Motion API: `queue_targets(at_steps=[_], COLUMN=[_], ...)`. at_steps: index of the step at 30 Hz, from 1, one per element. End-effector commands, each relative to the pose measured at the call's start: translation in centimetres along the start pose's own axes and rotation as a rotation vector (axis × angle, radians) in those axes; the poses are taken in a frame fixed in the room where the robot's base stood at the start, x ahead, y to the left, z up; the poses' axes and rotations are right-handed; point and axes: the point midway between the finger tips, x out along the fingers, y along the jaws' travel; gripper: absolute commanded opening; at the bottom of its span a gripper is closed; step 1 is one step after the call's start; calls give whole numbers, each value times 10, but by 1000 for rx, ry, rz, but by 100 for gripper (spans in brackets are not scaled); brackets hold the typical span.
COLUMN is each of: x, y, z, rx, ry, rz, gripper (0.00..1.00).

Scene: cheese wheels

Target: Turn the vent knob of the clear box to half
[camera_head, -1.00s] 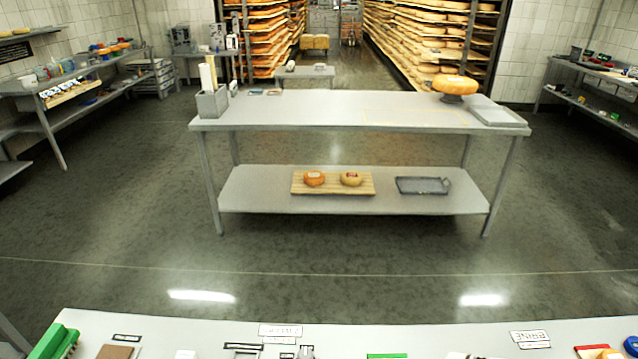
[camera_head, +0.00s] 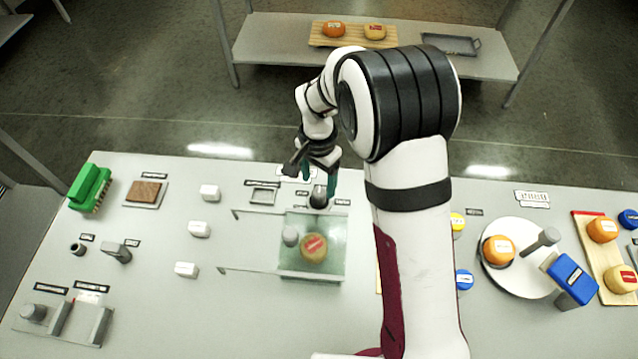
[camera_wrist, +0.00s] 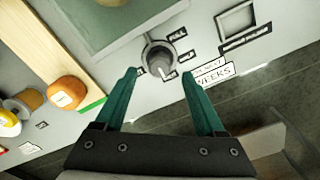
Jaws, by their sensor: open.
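The wrist view shows the knob (camera_wrist: 158,60) with a light pointer mark, in a round collar beside the box's corner (camera_wrist: 112,22). My gripper (camera_head: 320,178) is over the knob, pointing down. In the wrist view my gripper (camera_wrist: 160,73) is open, one teal finger on each side of the knob, with gaps. Contact is not visible.
A shallow square frame (camera_head: 263,196) lies left of the knob. White blocks (camera_head: 199,229) stand farther left. A white plate (camera_head: 517,281) with a cheese and a blue-handled tool are at right.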

Motion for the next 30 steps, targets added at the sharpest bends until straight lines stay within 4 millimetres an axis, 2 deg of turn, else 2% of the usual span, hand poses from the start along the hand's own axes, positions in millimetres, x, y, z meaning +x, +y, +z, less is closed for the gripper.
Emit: queue_targets(at_steps=[3,7,12,18,20,30], x=[26,45,54,54,54,53], y=[1,1,0,0,0,0], z=[0,0,0,0,0,0], rx=[1,0,1,1,0,0], ry=[-2,-1,0,1,0,0], rz=[3,2,0,0,0,0], gripper=[72,72,72,72,63,2])
